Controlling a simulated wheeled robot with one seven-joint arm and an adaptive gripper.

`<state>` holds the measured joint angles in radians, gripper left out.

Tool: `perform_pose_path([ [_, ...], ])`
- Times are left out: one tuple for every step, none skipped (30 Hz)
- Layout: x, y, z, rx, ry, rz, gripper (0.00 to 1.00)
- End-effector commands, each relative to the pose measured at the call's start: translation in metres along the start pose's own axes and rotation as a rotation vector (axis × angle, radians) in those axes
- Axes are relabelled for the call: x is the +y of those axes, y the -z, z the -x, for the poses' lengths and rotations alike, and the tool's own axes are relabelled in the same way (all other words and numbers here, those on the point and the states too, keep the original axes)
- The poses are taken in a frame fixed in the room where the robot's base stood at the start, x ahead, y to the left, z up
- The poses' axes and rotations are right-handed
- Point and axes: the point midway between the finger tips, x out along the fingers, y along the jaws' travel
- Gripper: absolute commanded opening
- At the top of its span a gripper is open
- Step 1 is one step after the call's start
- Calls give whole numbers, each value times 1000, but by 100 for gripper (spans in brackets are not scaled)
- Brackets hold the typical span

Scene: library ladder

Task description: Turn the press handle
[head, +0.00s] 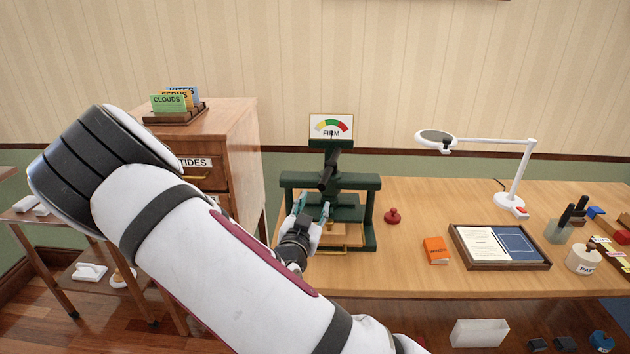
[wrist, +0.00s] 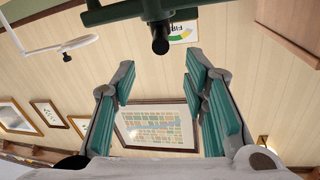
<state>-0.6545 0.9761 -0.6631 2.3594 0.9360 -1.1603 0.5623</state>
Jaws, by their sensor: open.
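The dark green press (head: 372,215) stands on the wooden desk in the head view. Its black handle (head: 328,172) slants across the top of the frame, under a dial sign (head: 331,127) reading "FIRM". My gripper (head: 313,208) is in front of the press, below the handle, and looks apart from it. In the wrist view my gripper (wrist: 160,98) has its teal fingers wide apart with nothing between them. The press crossbar (wrist: 110,12) and the round black handle end (wrist: 160,46) show at the top, beyond the fingertips. My arm hides part of the press's lower left.
A red knobbed object (head: 392,216), an orange book (head: 436,250), a document tray (head: 500,265) and a white lamp (head: 525,165) are to the right on the desk. A wooden cabinet (head: 235,140) stands close on the left. The desk front right of the press has free room.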

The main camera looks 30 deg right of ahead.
Motion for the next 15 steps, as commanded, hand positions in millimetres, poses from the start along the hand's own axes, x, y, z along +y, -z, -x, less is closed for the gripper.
perform_pose_path([
  [0, 1, -2, 7, 1, 1, 40],
  [0, 1, -4, 8, 1, 0, 40],
  [0, 1, -8, 8, 0, 0, 40],
  [0, 1, -11, 8, 0, 0, 40],
  [0, 1, -15, 7, 0, -1, 40],
  [1, 2, -22, 8, -1, 0, 40],
  [1, 2, -26, 8, -1, 0, 40],
  [1, 2, -32, 8, 0, 0, 40],
  [1, 1, -40, 6, -1, 0, 40],
  [1, 1, -46, 6, -1, -1, 40],
  [1, 2, -52, 7, -1, 0, 40],
  [1, 2, -60, 7, 0, 0, 40],
  [1, 1, -66, 6, -1, 0, 40],
  [1, 1, -72, 6, -1, 0, 40],
  [1, 1, -80, 6, 0, 1, 40],
])
